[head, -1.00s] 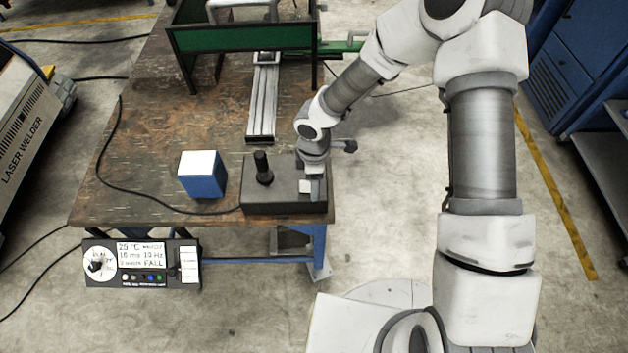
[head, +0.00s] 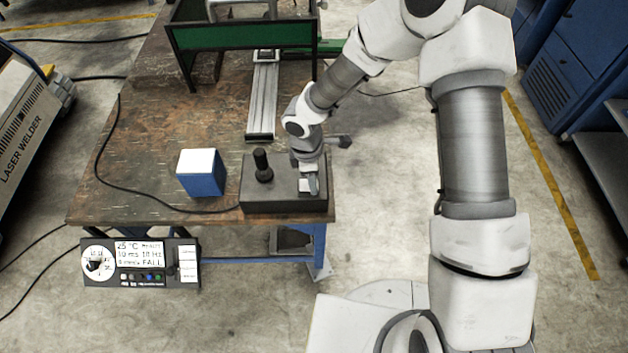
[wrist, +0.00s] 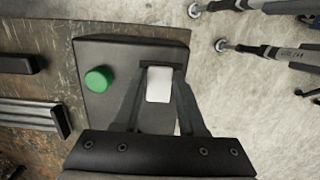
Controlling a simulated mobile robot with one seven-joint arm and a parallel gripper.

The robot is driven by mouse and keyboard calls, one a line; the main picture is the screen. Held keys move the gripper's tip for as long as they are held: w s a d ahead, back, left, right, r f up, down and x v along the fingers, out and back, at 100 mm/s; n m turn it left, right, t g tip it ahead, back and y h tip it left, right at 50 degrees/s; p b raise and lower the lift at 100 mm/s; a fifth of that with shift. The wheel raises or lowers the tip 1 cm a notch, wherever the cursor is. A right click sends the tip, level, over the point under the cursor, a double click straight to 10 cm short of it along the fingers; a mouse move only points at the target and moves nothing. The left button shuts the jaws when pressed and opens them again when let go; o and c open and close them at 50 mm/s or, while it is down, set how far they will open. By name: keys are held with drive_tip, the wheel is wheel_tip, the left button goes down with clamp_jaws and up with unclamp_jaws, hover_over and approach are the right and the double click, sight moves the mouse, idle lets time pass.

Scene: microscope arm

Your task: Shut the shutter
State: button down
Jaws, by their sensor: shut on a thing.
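A dark control box (head: 285,200) sits at the near right corner of the workbench, and it fills the middle of the wrist view (wrist: 95,50). A black post (head: 262,166) stands on its left part; in the wrist view a round green top (wrist: 98,79) shows there. On the right part is a small white block (wrist: 159,86), which I take for the shutter piece. My gripper (wrist: 160,72) points down over it, with one finger on each side, shut on the block. The block's base is hidden, so I cannot tell the shutter's position.
A blue box with a white top (head: 201,174) stands left of the control box. A metal rail (head: 262,100) and a green-sided frame (head: 245,38) lie behind. A black cable crosses the bench (head: 110,130). A panel with a dial and display (head: 140,263) shows at the bench front.

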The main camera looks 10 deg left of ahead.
drive_tip(key=shift+a+f+t+h+b, duration=0.1)
drive_tip(key=shift+a+t+h+b, duration=0.25)
drive_tip(key=shift+h+b, duration=0.9)
drive_tip(key=shift+s+r+h, duration=0.1)
drive_tip(key=shift+r+h, duration=0.1)
drive_tip(key=shift+h, duration=0.25)
drive_tip(key=shift+c, duration=2.4)
unclamp_jaws()
drive_tip(key=shift+a, duration=0.1)
drive_tip(key=v, duration=1.7)
drive_tip(key=shift+r+b, duration=0.2)
drive_tip(key=shift+b, duration=0.15)
drive_tip(key=shift+s, duration=0.1)
